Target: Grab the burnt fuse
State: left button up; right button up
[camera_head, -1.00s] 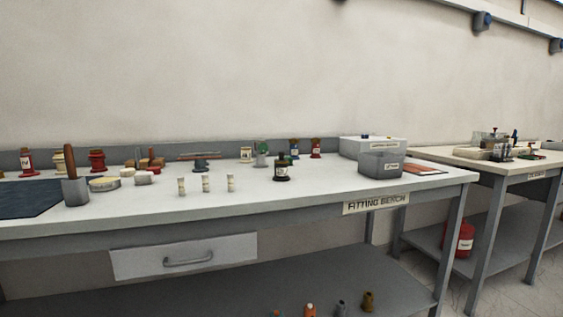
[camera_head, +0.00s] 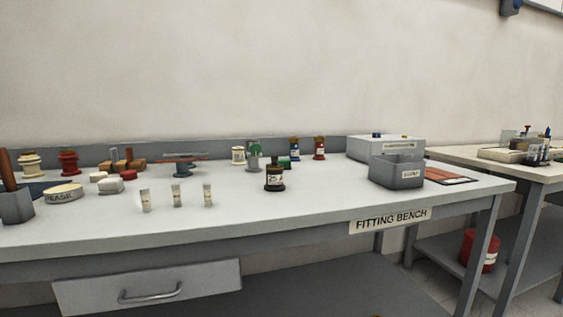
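Three small pale upright cylinders that look like fuses stand in a row near the front of the fitting bench (camera_head: 300,205): a left one (camera_head: 146,200), a middle one (camera_head: 177,195) and a right one (camera_head: 208,195). Each shows a pale body with a slightly different top end. I cannot tell from here which, if any, is burnt. Neither of my grippers is in view.
A dark labelled bottle (camera_head: 275,178) stands right of the fuses. A grey open bin (camera_head: 396,172) and a light box (camera_head: 385,147) stand at the bench's right. A grease tin (camera_head: 64,193) is at left. The bench front is clear.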

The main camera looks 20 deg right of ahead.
aim_at(273, 157)
jog(key=i+l, duration=0.8)
jog(key=l+u, duration=0.1)
jog(key=l, duration=0.05)
